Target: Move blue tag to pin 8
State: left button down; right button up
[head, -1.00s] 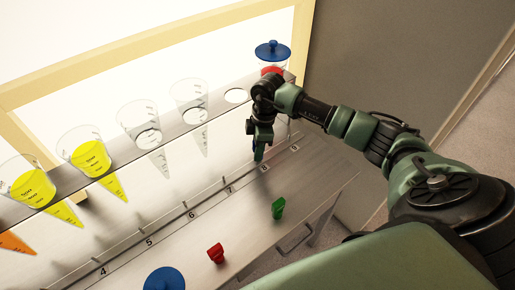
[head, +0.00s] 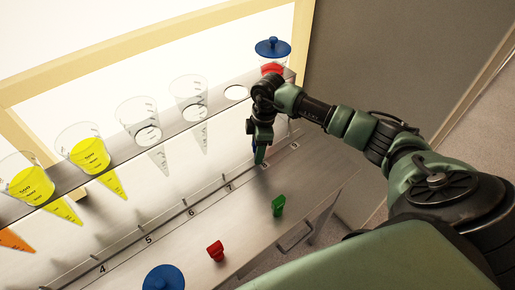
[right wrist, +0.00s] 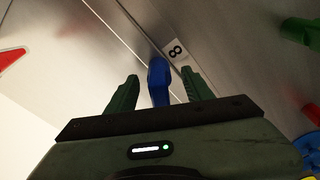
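The blue tag (right wrist: 159,82) stands between the two green fingers of my right gripper (right wrist: 160,92) in the right wrist view. A gap shows on each side of the tag, so the fingers look open around it. The tag is at the rail beside the label 8 (right wrist: 175,50); the pin itself is hidden. In the head view my right gripper (head: 259,152) is over the label 8 (head: 264,167), and only a sliver of the blue tag (head: 254,146) shows beside the finger. My left gripper is not in view.
A green tag (head: 278,205) and a red tag (head: 215,251) stand on the front ledge, near a blue lid (head: 164,279). Above, a shelf (head: 213,108) holds several clear cones, some with yellow juice. A blue-lidded cup (head: 272,50) stands at the shelf's right end.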

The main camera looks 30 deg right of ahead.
jog(key=shift+r, duration=0.15)
jog(key=r, duration=0.5)
jog(key=d+r, duration=0.1)
jog(key=r, duration=0.1)
jog(key=shift+s+r, duration=0.2)
jog(key=shift+r, duration=0.05)
